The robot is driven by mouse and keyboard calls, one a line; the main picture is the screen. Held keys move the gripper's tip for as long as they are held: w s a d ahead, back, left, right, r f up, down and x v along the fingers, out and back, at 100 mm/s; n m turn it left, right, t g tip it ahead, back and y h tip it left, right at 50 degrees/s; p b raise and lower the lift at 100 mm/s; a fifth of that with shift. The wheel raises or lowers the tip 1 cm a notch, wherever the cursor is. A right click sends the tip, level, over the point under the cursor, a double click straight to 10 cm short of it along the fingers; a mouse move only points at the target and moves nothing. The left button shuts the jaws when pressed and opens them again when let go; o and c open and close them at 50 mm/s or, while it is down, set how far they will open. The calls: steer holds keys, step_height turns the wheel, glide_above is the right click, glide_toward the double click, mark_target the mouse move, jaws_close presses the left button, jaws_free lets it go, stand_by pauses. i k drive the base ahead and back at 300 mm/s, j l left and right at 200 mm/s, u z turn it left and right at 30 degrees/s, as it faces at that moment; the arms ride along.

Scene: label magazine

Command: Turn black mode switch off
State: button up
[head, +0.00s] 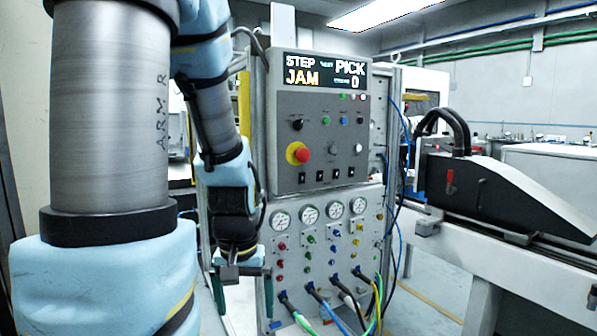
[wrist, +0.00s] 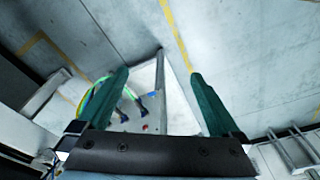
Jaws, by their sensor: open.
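A grey control panel (head: 318,110) stands upright in the middle of the head view. A black knob (head: 297,124), which looks like the mode switch, sits at its upper left below the display; its exact setting is too small to read. Several small black toggle switches (head: 320,175) line the panel's lower edge. My gripper (head: 243,292) hangs low, left of the cabinet and well below the knob, apart from the panel. In the wrist view its green fingers (wrist: 159,76) are spread apart with nothing held. The knob is not seen there.
A red emergency button (head: 298,154) on yellow sits below the knob. The display (head: 325,74) reads STEP JAM and PICK 0. Gauges (head: 309,214) and cables (head: 345,296) cover the lower cabinet. A black-covered machine (head: 495,190) stands at right.

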mark_target(297, 124)
steer(key=i+l, duration=0.55)
steer(key=l, duration=0.2)
steer(key=i+l, duration=0.3)
steer(key=l+u, duration=0.05)
